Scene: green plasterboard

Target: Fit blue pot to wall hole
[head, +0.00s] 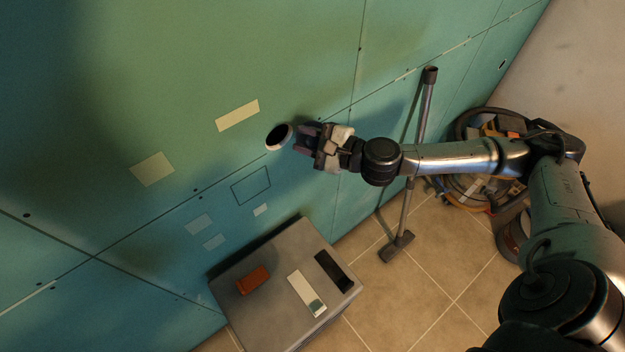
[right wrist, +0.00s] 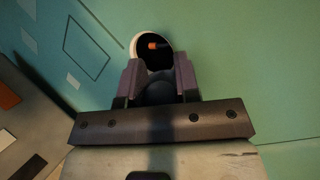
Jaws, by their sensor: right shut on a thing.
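The wall hole (head: 279,136) is a dark round opening with a pale rim in the green plasterboard. It also shows in the right wrist view (right wrist: 153,41), with a small orange thing inside. My right gripper (head: 303,138) is just right of the hole in the head view, its fingers pointing at the wall. In the right wrist view, my right gripper (right wrist: 158,76) is shut on a dark, rounded bluish thing, seemingly the blue pot (right wrist: 158,92), mostly hidden by the fingers. The pot appears in front of the hole; I cannot tell whether it touches the wall. My left gripper is out of view.
A grey box (head: 240,315) below the hole carries a red-brown block (head: 253,280), a pale-and-green item (head: 306,293) and a black item (head: 334,271). A vacuum pole (head: 423,120) leans at the wall, right of my gripper.

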